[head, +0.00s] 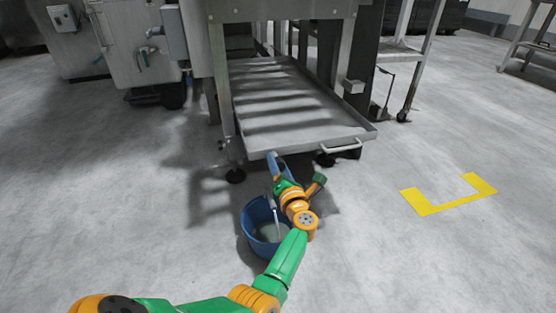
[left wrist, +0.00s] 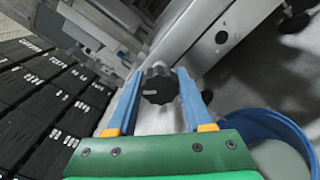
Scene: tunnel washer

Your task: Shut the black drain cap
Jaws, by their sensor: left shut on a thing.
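The black drain cap (left wrist: 158,85), a ridged knob with a pale mark on its face, shows in the left wrist view between the two blue fingers of my left gripper (left wrist: 159,75). The fingers are shut on it, one on each side. In the head view my left gripper (head: 276,162) is at the front edge of the grey metal tray (head: 345,129), and the cap itself is hidden there. A thin pale streak, which looks like water, runs down below the gripper into the blue bucket (head: 248,217). My right gripper is not in view.
The bucket stands on the floor below the tray's front edge, holding pale liquid; it also shows in the left wrist view (left wrist: 270,125). The tray has a handle (head: 341,146) and castered legs. A yellow floor marking (head: 430,207) lies on clear floor at right.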

